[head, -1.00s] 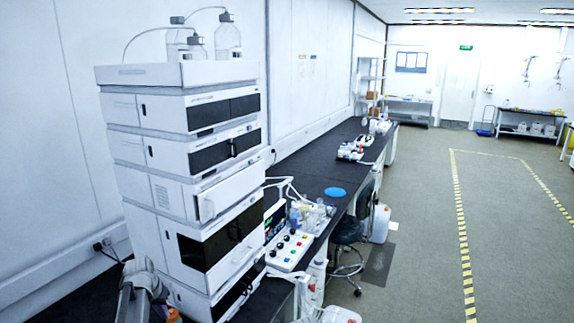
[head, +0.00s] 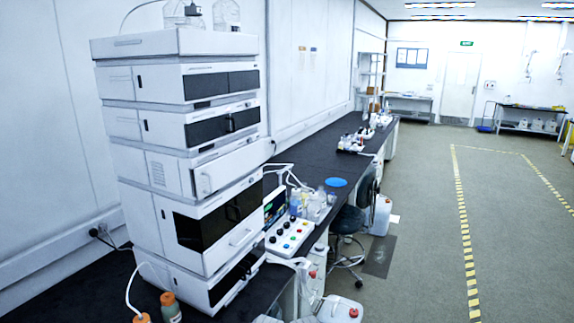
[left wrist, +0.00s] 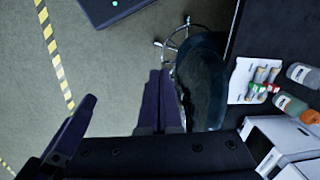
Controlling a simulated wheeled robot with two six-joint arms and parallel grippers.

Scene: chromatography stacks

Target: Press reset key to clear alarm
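The white control panel (head: 290,238) lies on the dark bench beside the stack. It carries dark knobs and small coloured keys. Their labels are too small to read, so I cannot tell which is the reset key. A dark screen (head: 274,205) with green marks stands behind the panel. The tall white chromatography stack (head: 152,230) is to its left. In the left wrist view my left gripper (left wrist: 122,115) has its fingers apart, with nothing between them and floor below. Neither gripper is clearly visible in the head view.
A tray (left wrist: 238,85) with vials lies on the bench in the left wrist view, near a stool (left wrist: 203,85). In the head view, orange-capped bottles (head: 170,308) stand at the lower left and a white jug (head: 340,310) at the bottom. Open floor (head: 420,240) is at right.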

